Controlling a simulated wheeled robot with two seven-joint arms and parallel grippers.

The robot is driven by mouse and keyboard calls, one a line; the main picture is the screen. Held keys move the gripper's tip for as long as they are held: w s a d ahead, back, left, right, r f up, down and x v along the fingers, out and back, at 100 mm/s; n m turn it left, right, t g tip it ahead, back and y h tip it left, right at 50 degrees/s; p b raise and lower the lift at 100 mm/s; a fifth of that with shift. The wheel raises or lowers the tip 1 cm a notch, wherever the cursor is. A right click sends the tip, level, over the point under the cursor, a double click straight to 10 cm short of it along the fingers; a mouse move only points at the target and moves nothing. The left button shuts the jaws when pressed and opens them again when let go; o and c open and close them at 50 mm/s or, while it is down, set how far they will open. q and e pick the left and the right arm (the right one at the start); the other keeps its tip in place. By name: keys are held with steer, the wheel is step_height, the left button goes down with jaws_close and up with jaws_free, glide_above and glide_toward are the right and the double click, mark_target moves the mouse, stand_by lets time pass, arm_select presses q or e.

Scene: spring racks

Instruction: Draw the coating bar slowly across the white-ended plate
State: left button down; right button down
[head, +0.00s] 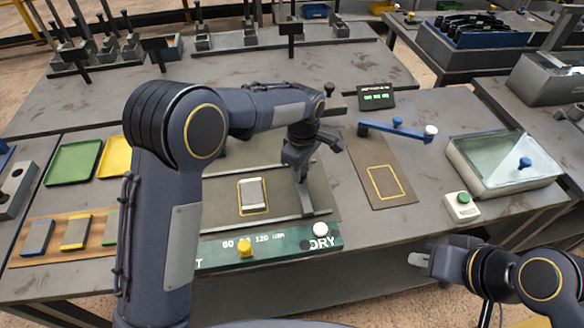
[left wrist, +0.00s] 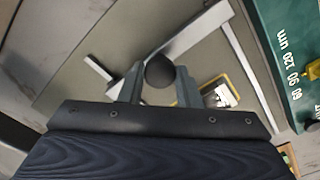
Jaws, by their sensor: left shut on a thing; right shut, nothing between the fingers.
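The white-ended plate (head: 251,192) lies flat inside a yellow outline on the coater bed, left of the coating bar. It also shows in the left wrist view (left wrist: 217,97), partly hidden by a finger. The coating bar (head: 305,198) runs from under my left gripper to the near rail. In the left wrist view the bar (left wrist: 195,35) carries a dark round knob (left wrist: 160,72). My left gripper (head: 298,166) is shut on this knob, with a finger on each side. My right gripper (head: 418,259) is shut and empty, beyond the table's front edge.
A green panel (head: 285,248) with yellow and white knobs runs along the bed's front. Right of the bed are a mat with an empty yellow outline (head: 385,182), a blue lever (head: 395,130) and a glass-lidded box (head: 505,165). Coloured trays and plates lie left.

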mark_target(303, 172)
arm_select(q)
steer(key=shift+d, duration=0.3)
steer(key=shift+w, duration=0.1)
steer(key=c, duration=1.1)
jaws_free()
steer(key=shift+a, duration=0.1)
steer(key=shift+o, duration=0.2)
steer(key=shift+r, duration=0.1)
steer(key=shift+r+b, duration=0.35)
steer(key=shift+r, duration=3.5)
